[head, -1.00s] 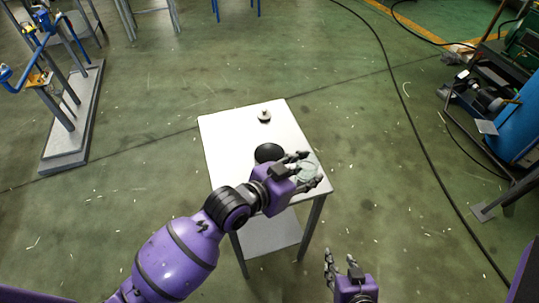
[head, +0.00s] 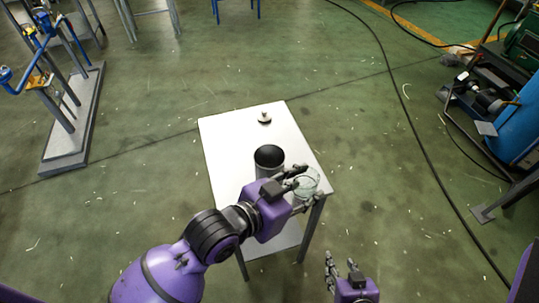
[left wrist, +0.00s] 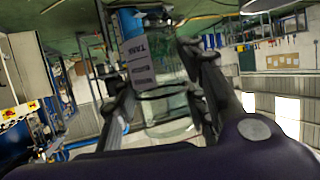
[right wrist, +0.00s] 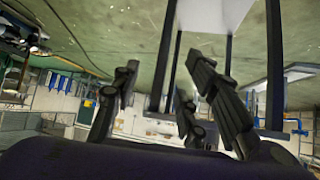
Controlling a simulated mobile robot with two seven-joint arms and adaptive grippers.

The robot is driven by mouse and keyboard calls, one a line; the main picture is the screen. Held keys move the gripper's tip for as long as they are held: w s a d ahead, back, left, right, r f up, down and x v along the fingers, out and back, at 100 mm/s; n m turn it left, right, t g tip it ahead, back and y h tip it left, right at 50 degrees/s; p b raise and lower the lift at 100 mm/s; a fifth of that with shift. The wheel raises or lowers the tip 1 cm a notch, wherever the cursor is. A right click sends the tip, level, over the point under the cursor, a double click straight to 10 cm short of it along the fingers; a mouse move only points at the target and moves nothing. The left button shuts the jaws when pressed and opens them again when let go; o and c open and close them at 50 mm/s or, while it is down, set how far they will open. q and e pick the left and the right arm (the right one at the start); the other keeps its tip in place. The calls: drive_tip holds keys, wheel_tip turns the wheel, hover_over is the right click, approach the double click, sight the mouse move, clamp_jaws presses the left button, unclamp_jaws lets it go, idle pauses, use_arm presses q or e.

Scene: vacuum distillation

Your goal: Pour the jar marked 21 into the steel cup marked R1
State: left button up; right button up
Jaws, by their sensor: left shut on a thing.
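A clear glass jar (head: 307,186) is held between the fingers of my left gripper (head: 308,182), near the right edge of the table. Its open rim faces up in the head view, and it looks about upright. In the left wrist view the jar (left wrist: 168,108) sits between the fingers; its contents are hard to make out and I cannot read a 21. A steel cup (head: 268,170) with a dark opening stands on the table to the jar's left, apart from it; no R1 mark is readable. My right gripper (head: 341,262) is open and empty, off the table at the lower right.
The small white table (head: 226,140) has bare room on its far and left parts. A small dark disc with a pale knob (head: 264,118) lies near its far edge. A cable crosses the floor to the right, beside machinery (head: 490,100).

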use_arm(q)
drive_tip(key=shift+s+a, duration=1.05)
drive_tip(key=shift+s, duration=3.65)
drive_tip(key=w+a+n+t+y, duration=0.3)
drive_tip(key=w+a+n+y, duration=0.1)
drive_tip(key=w+a, duration=0.65)
drive_tip(key=w+a+r+n+t+y, duration=0.1)
drive_tip(key=w+a+r+n+y, duration=0.5)
drive_tip(key=w+a+r, duration=0.4)
drive_tip(key=shift+w+a+r+t, duration=0.15)
drive_tip(key=shift+w+a+t, duration=0.15)
drive_tip(key=shift+w+a, duration=0.7)
use_arm(e)
drive_tip(key=shift+s+a+f+g, duration=0.15)
drive_tip(key=shift+s+a+f, duration=0.15)
drive_tip(key=shift+s+f, duration=0.25)
drive_tip(key=shift+s+a+f+g, duration=0.15)
drive_tip(key=shift+s+a+f, duration=0.1)
drive_tip(key=shift+s+f, duration=0.25)
use_arm(q)
drive_tip(key=shift+w+d, duration=0.1)
use_arm(e)
drive_tip(key=shift+w+d, duration=0.1)
drive_tip(key=shift+d, duration=0.05)
